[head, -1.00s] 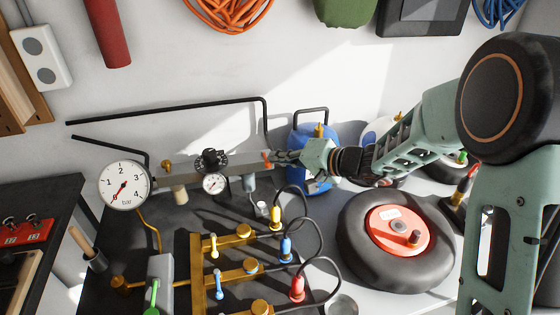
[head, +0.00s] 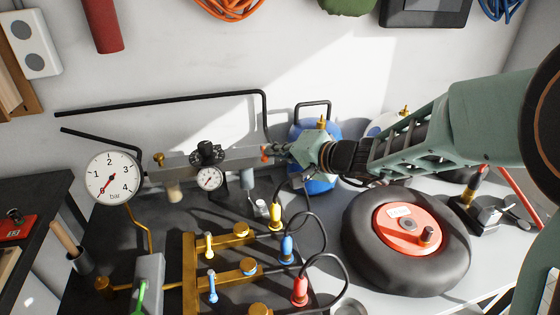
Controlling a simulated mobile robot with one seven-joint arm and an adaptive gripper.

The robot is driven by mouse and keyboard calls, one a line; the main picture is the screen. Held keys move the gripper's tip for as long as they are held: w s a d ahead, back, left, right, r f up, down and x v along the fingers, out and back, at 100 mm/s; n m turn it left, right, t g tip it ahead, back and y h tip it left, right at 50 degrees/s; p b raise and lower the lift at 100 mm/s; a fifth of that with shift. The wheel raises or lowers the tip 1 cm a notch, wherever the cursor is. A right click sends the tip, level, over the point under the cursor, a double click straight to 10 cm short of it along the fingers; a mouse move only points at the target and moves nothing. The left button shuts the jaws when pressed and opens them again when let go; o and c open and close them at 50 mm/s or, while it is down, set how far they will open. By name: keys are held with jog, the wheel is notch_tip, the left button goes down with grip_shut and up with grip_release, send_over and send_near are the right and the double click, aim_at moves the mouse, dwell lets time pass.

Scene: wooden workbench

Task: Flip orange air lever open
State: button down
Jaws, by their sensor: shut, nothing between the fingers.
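The orange air lever (head: 265,153) is a small piece at the right end of the grey air unit, against the back wall. It looks roughly upright, but it is too small to tell its exact angle. My gripper (head: 275,148) reaches in from the right, its fingers shut and empty. The fingertips are right beside the lever, on its right side. I cannot tell whether they touch it.
A blue tank (head: 312,183) stands behind and below my gripper. A round pressure gauge (head: 113,178) is at the left. A brass manifold (head: 190,270) with coloured plugs and a black wheel (head: 360,235) fill the front. A black pipe (head: 180,105) runs along the wall.

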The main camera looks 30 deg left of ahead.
jog(key=b, duration=0.3)
jog(key=shift+s+a+f+m+t+b, duration=0.25)
jog(key=shift+s+f+m+t+b, duration=0.05)
jog(key=shift+s+b, duration=0.05)
jog(key=shift+s+a+b, duration=0.1)
jog(key=shift+b, duration=0.95)
jog(key=b, duration=0.3)
jog(key=shift+s+a, duration=0.3)
jog(key=shift+m+t+h, duration=0.6)
jog(key=shift+m+t, duration=0.2)
jog(key=shift+t, duration=0.1)
jog(key=a+b, duration=0.1)
jog(key=s+a+b, duration=0.1)
jog(key=b, duration=0.1)
jog(key=a+b, duration=0.2)
jog(key=shift+s+a+r, duration=0.1)
jog(key=shift+s+r, duration=0.15)
jog(key=shift+r, duration=0.05)
jog(key=shift+w+b, duration=0.1)
jog(key=shift+b, duration=0.2)
